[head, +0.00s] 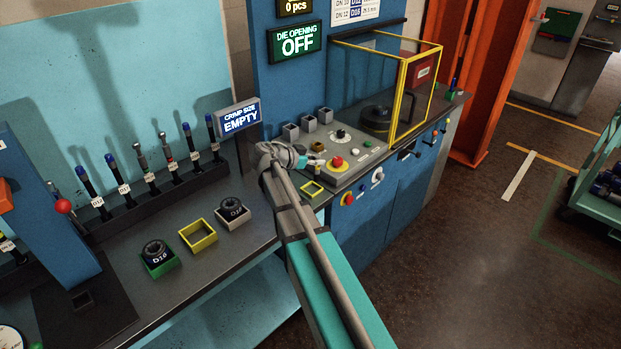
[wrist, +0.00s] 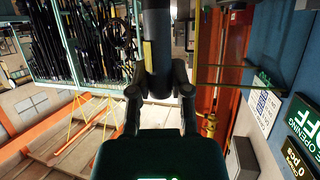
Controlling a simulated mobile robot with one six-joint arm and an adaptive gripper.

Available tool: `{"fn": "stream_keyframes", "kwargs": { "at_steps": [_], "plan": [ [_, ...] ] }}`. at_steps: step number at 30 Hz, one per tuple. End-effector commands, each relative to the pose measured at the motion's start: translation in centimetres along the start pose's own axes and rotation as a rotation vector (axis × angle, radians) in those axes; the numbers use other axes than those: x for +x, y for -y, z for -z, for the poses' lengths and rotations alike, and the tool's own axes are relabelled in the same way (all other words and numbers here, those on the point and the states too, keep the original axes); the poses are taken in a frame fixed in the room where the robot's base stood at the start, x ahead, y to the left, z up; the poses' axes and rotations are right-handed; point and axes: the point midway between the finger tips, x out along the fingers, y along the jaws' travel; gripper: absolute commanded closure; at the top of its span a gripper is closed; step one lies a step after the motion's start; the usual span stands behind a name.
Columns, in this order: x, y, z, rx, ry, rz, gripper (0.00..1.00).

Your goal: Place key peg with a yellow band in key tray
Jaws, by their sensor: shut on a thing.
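My gripper (wrist: 160,90) is shut on a dark upright-looking cylinder (wrist: 156,30) in the wrist view. A yellowish strip shows on its left side, so it looks like the key peg; its far end is cut off by the frame. In the head view my gripper (head: 301,160) is above the front left of the control console, and the held peg cannot be made out clearly. A small yellow-rimmed tray (head: 312,189) lies just below the gripper in the picture, at the bench's front edge. It looks empty and may be the key tray; no label shows.
A control console (head: 352,163) with a red button (head: 337,162) is beside the gripper. Small grey holders (head: 308,124) stand behind it. A yellow-framed guard (head: 403,95) rises to the right. Another yellow tray (head: 198,236) sits between two die trays on the left bench.

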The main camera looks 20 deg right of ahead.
Motion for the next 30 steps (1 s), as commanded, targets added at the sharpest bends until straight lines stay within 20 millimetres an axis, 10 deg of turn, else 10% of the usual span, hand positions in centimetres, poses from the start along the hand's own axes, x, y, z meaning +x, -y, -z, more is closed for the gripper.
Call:
{"fn": "stream_keyframes", "kwargs": {
  "at_steps": [15, 30],
  "plan": [
    [3.1, 4.7, -4.2, -0.001, 0.0, 0.001, 1.0],
    [3.3, 5.2, -4.6, -0.001, 0.0, 0.002, 1.0]
  ]
}}
